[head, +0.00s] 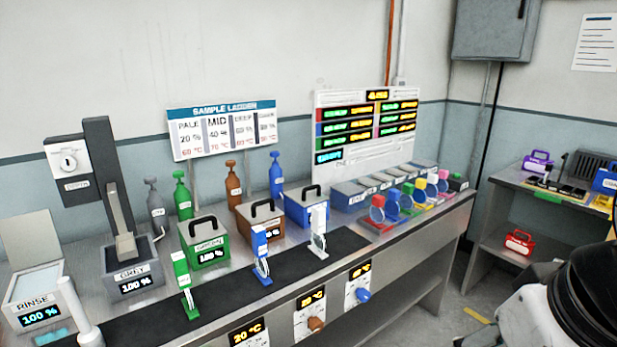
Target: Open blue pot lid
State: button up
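The blue pot (294,208) stands on the metal bench, right of a brown pot (245,222) and a green pot (192,248). Its lid (308,199) is on top and carries a black arched handle (312,188). A white upright holder (318,229) stands in front and hides part of the pot's front. My gripper is not in view. Parts of my arm (590,290) show at the lower right, well apart from the blue pot.
Colored bottles, including a blue one (276,174), stand behind the pots. Green (184,280) and blue (261,256) holders stand on the dark strip in front. A grey box (133,275) with a tall post and a rinse box (35,299) are at left. Colored rings (378,208) stand at right.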

aim_at(306, 195)
jog(key=i+u, duration=0.15)
jog(key=i, duration=0.4)
jog(key=i+l+u, duration=0.15)
jog(key=i, duration=0.4)
jog(key=i+l+u, duration=0.15)
jog(key=i, duration=0.35)
jog(key=l, duration=0.1)
